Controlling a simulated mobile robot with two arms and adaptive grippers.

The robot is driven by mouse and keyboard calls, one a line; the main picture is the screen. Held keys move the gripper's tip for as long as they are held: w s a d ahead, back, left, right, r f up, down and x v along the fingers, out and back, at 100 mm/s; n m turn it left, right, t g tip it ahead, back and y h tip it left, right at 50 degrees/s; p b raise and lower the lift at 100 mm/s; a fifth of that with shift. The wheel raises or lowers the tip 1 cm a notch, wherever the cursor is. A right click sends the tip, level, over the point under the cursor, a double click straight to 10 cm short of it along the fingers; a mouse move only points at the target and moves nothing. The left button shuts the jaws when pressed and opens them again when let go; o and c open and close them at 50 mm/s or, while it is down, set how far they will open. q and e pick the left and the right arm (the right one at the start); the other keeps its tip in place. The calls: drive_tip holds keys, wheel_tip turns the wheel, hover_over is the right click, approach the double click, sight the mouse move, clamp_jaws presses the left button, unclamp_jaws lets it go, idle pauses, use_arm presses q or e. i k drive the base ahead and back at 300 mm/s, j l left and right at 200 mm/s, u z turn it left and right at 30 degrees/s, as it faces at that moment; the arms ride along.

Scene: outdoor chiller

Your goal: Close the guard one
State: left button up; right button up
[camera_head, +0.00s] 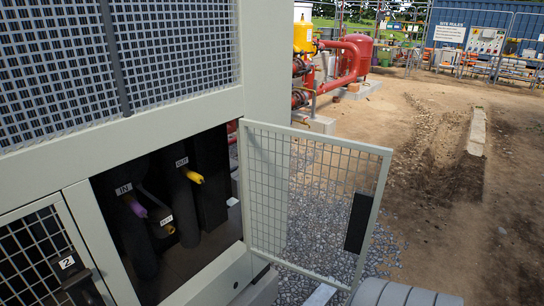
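A grey-framed wire-mesh guard door (384,190) stands swung open to the right of the chiller cabinet. Its hinged edge is beside the opening, and its free edge is out over the gravel. A black plate (357,222) is on the mesh near the free edge. The open compartment (128,235) shows dark pipes labelled IN and OUT, with purple and yellow valve handles. A second mesh guard (25,256) marked "2" sits in the frame at lower left and looks shut. No number shows on the open door.
The chiller's upper mesh panel (178,52) fills the upper left. Gravel (305,205) lies behind the open door, with bare dirt (430,200) to the right. Red piping (348,58) and a fence stand farther back. A ribbed grey rounded part shows at the bottom edge.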

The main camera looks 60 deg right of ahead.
sight(365, 210)
drive_tip(key=l+u, duration=0.1)
drive_tip(key=l, duration=0.35)
drive_tip(key=k+l, duration=0.15)
drive_tip(key=l, duration=0.25)
drive_tip(key=l+u, duration=0.15)
drive_tip(key=l, duration=0.3)
drive_tip(key=k+l, duration=0.15)
drive_tip(key=l, duration=0.3)
drive_tip(key=k+l+u, duration=0.15)
drive_tip(key=l, duration=0.65)
drive_tip(key=k+l+u, duration=0.05)
